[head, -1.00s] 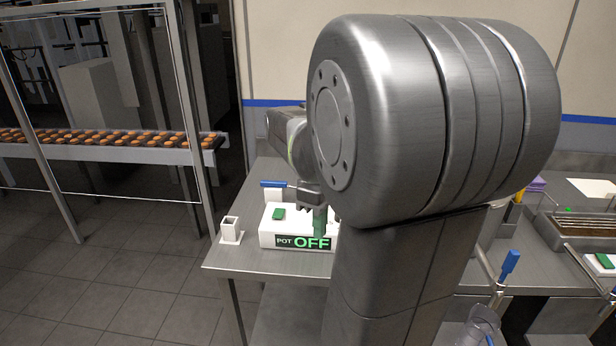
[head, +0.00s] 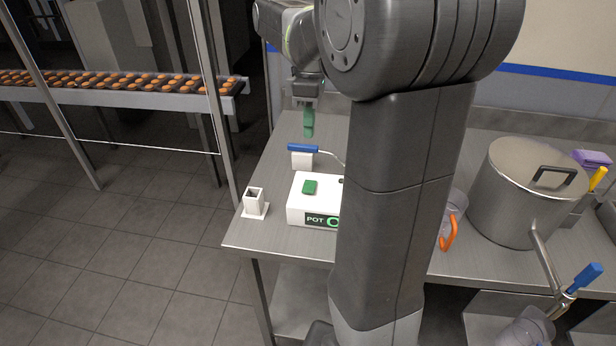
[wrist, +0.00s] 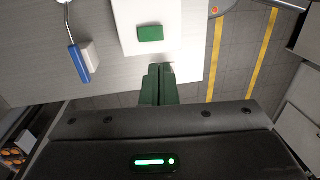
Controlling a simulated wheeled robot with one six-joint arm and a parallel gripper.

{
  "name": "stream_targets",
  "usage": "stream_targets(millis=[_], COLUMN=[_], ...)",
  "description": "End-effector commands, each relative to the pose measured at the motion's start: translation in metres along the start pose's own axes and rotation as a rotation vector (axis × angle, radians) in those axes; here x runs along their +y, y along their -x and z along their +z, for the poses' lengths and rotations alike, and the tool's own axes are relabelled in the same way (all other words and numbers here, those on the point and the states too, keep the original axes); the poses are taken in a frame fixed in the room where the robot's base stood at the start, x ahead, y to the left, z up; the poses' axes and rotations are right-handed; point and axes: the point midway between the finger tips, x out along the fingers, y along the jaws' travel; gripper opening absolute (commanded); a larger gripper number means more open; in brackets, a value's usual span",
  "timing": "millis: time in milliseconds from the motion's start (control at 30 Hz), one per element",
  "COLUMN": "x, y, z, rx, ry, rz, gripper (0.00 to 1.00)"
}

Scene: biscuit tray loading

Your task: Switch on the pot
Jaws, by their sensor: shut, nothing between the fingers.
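The white control box (head: 299,207) stands on the steel table and has a green button (head: 310,187) on its top. Its front label (head: 318,220) reads "POT" and then a green "O"; the rest is hidden behind my arm. In the wrist view the box (wrist: 125,22) and its green button (wrist: 150,33) lie beyond my fingertips. My gripper (head: 308,124) is shut and empty, past the far side of the box in the head view; it also shows in the wrist view (wrist: 160,72). A large lidded steel pot (head: 500,205) stands at the right.
A blue-handled tool (head: 318,149) rests on a white block behind the box. A small white square holder (head: 254,203) stands left of it. A clear jug with an orange handle (head: 449,233) is beside the pot. A conveyor with biscuits (head: 120,88) runs at the left.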

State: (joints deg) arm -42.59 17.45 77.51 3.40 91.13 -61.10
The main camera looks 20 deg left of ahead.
Motion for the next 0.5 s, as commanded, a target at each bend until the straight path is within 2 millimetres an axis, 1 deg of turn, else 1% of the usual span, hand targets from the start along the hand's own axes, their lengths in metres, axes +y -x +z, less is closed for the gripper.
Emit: stream_targets(millis=[167,267,500], x=[0.0,-0.001,-0.001], y=[-0.017,-0.036,-0.088], z=[0.0,0.001,0.001], rx=[-0.002,-0.003,-0.003], ry=[-0.001,-0.001,-0.001], rz=[-0.004,-0.005,-0.006], gripper=[0.0,0.0,0.0])
